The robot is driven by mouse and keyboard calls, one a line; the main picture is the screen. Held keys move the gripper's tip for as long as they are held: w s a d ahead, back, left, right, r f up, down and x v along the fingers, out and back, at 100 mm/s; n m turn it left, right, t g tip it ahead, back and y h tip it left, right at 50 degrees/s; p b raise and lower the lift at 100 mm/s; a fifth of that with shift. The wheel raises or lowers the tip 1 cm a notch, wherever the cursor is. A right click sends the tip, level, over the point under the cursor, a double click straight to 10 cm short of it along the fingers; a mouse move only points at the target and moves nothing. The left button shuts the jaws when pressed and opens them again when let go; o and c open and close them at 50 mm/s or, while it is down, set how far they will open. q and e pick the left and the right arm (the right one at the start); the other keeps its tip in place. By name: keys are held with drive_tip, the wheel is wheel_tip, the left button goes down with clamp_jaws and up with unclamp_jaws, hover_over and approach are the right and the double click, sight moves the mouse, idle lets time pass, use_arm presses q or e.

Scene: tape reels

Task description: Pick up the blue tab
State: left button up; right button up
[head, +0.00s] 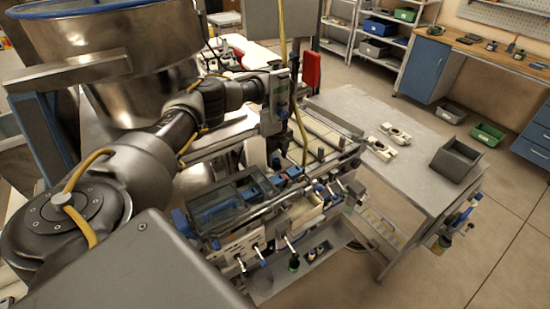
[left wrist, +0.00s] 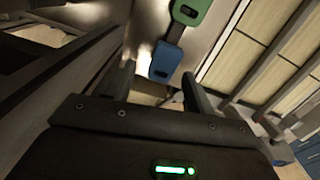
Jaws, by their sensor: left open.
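The blue tab (left wrist: 165,62) is a small rounded piece with a dark slot, in the left wrist view just beyond and between my fingers. A dark strip links it to a green tab (left wrist: 190,12). My left gripper (left wrist: 157,77) is open and empty, with one dark finger to each side of the blue tab's near end. I cannot tell whether a finger touches it. In the head view my left gripper (head: 273,148) hangs over the machine (head: 240,240). I cannot single out the blue tab there among several blue parts. My right gripper is not in view.
Pale panels and metal rails (left wrist: 255,60) lie to the right of the tabs. A grey table (head: 420,165) beside the machine bears two pale parts (head: 390,135) and a dark open bin (head: 456,160). A yellow cable (head: 283,40) hangs near my left gripper.

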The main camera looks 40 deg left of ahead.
use_arm(q)
drive_tip(key=c, duration=1)
drive_tip(key=shift+c, duration=0.2)
drive_tip(key=shift+r, duration=0.1)
